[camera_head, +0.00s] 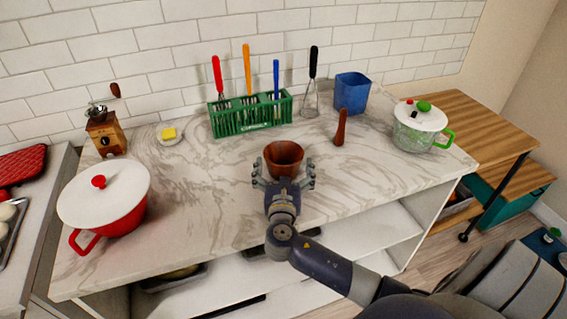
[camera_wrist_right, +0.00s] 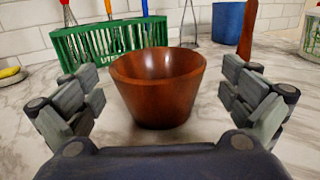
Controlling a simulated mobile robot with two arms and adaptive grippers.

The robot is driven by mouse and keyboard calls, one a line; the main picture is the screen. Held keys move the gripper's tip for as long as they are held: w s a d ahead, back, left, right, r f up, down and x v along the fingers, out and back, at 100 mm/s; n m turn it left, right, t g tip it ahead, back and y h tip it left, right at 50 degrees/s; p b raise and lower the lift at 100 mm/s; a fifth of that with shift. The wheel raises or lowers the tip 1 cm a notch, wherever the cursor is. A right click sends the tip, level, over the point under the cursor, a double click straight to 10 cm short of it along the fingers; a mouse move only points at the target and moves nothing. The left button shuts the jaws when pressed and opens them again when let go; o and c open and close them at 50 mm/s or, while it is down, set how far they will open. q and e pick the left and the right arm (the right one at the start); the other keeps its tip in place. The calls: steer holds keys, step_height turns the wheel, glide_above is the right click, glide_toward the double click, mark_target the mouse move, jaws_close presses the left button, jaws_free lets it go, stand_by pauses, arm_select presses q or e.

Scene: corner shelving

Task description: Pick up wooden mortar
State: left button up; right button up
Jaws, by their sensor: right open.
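The wooden mortar (camera_head: 284,154) is a reddish-brown bowl standing upright on the marble counter, near the middle of the head view. My right gripper (camera_head: 284,176) is open just in front of it at the counter's front part. In the right wrist view the mortar (camera_wrist_right: 158,92) stands centred ahead, with the right gripper's fingers (camera_wrist_right: 160,100) spread to either side and gaps between them and its wall. The mortar is empty inside as far as I can see. My left gripper is not in view.
A wooden pestle (camera_head: 341,127) stands right of the mortar. Behind are a green rack (camera_head: 250,116) with utensils and a blue cup (camera_head: 351,93). A red pot (camera_head: 105,203) is left, a green-handled pot (camera_head: 419,128) right. The counter around the mortar is clear.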

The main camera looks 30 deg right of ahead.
mark_target(284, 142)
steer(key=x, duration=0.1)
steer(key=p+x, duration=0.1)
steer(key=x, duration=0.1)
steer(key=shift+w+r, duration=0.3)
steer(key=shift+r, duration=0.1)
steer(key=shift+w+d+f, duration=0.15)
steer(key=shift+w+d, duration=0.25)
steer(key=shift+w, duration=0.15)
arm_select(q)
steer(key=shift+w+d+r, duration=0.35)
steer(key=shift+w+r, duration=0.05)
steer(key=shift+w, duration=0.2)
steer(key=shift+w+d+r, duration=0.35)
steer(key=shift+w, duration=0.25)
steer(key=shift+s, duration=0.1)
arm_select(e)
steer(key=shift+c, duration=0.2)
steer(key=shift+s, duration=0.1)
steer(key=c, duration=0.9)
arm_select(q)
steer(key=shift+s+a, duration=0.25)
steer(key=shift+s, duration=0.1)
arm_select(e)
steer(key=shift+c, duration=1.1)
